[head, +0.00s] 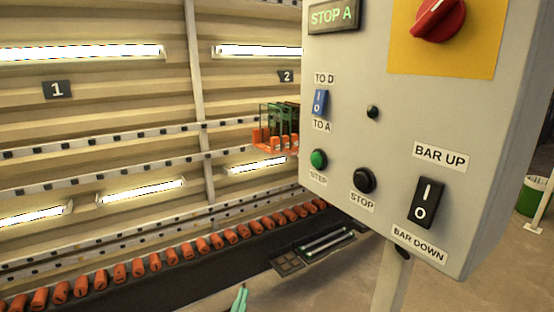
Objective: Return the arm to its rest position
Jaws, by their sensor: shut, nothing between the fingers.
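The tips of my gripper (240,299), teal fingers, show at the bottom edge of the head view, left of the control box post. They are shut with nothing between them. The rest of my arm is out of the frame. The gripper tips are apart from the grey control box (386,120), which fills the upper right. The box carries a lit STOP A display, a red rotary knob on a yellow plate, a blue TO D / TO A switch, a green STEP button, a black STOP button and a black BAR UP / BAR DOWN rocker.
A long dark conveyor (200,268) with a row of orange holders runs behind the gripper. An orange rack (270,144) with green panels sits left of the box. Lamps line the slatted wall. A post (389,280) supports the box. A green bin (531,196) stands far right.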

